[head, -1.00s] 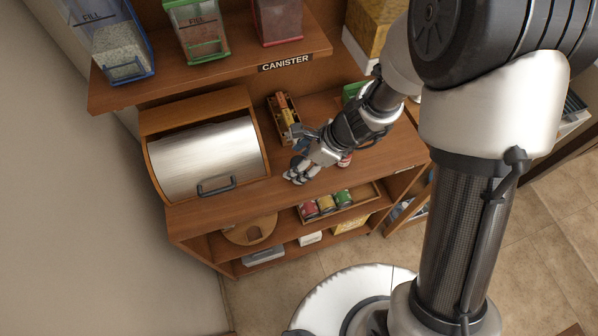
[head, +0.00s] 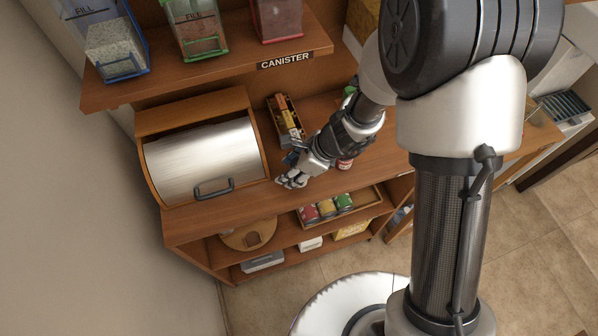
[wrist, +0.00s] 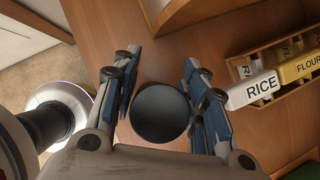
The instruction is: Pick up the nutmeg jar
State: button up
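A small jar (head: 345,164) with a red and white label stands on the wooden counter, partly hidden by my wrist in the head view; its lettering is too small to read.
A bread box (head: 205,160) with a metal door stands left of my gripper. A wooden rack (head: 273,118) holds boxes, including a rice box (wrist: 252,90) and a flour box (wrist: 300,67). A shelf (head: 205,81) with canisters hangs above. The counter front is clear.

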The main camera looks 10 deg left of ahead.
jog(key=c, duration=0.6)
jog(key=shift+c, duration=0.2)
